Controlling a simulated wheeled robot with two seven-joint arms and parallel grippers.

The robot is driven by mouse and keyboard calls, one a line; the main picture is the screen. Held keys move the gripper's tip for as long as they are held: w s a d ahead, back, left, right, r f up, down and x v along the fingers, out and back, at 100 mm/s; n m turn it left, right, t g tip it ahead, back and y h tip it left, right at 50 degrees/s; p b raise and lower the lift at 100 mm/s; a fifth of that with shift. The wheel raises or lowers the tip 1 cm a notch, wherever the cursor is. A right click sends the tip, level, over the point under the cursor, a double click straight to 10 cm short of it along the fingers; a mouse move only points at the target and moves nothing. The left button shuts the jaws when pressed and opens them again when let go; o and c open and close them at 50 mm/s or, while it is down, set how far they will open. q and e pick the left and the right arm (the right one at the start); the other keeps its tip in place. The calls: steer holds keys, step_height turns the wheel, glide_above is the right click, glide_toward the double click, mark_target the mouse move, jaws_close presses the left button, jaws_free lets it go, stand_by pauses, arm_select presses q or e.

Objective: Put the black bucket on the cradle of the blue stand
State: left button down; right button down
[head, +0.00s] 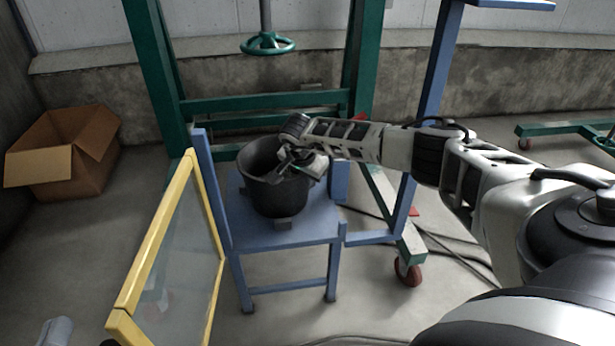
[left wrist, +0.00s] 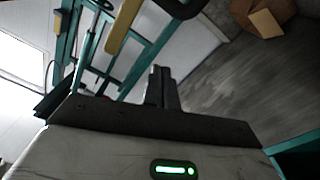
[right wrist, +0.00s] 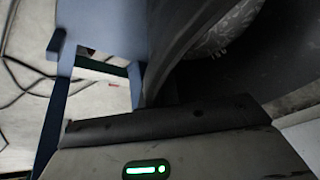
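The black bucket (head: 275,197) is upright over the seat of the blue stand (head: 300,235), among its small cradle blocks. It looks seated there, but I cannot tell whether a small gap remains beneath it. My right gripper (head: 290,165) is at the bucket's right rim, reaching over its mouth. In the right wrist view the dark bucket wall (right wrist: 180,40) runs down to the gripper, and the fingers do not show clearly enough to tell their state. My left gripper (left wrist: 162,88) shows two fingers close together with nothing between them, away from the bucket.
A yellow-framed clear panel (head: 155,245) stands close to the left of the stand. A green frame (head: 265,102) with a handwheel (head: 267,43) is behind. An open cardboard box (head: 75,155) is at the left. Cables (head: 450,250) lie on the floor at the right.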

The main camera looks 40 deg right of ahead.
arm_select(q)
steer(key=shift+r, duration=0.1)
arm_select(e)
steer(key=shift+w, duration=0.15)
steer(key=c, duration=1.6)
jaws_free()
steer(key=shift+c, duration=0.2)
